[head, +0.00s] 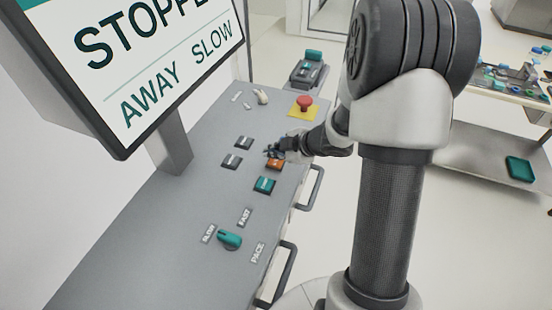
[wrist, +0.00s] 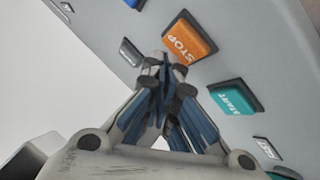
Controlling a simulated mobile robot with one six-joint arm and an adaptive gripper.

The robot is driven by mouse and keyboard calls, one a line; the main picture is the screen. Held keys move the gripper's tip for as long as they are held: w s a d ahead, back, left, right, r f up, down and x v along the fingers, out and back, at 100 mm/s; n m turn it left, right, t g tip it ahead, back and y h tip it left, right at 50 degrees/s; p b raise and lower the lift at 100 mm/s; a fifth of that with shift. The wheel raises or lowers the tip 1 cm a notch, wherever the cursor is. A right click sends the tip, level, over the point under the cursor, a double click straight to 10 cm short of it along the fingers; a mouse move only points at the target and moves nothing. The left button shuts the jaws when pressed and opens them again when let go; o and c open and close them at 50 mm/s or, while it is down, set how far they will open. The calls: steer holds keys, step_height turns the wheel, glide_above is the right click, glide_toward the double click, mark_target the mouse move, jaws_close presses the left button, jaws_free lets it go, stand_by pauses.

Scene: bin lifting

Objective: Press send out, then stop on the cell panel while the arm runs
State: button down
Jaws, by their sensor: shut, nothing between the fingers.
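The cell panel (head: 190,215) is a grey sloped desk. Its orange STOP button (head: 275,165) also shows in the wrist view (wrist: 187,38), clear to read. A teal START button (head: 265,185) sits beside it, also in the wrist view (wrist: 235,97). In the wrist view the tips (wrist: 165,62) are just beside STOP's edge; contact is unclear.
A screen (head: 140,65) above the panel reads STOPPED, cut off, with AWAY SLOW below. A red mushroom button (head: 304,103) on yellow stands near the panel's far end. A teal knob (head: 229,239) sits at the near end. Handles (head: 310,187) line the right edge.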

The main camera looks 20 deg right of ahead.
mark_target(275, 163)
step_height(275, 163, up, 5)
steer(key=p, duration=0.5)
stand_by(0.4)
stand_by(0.4)
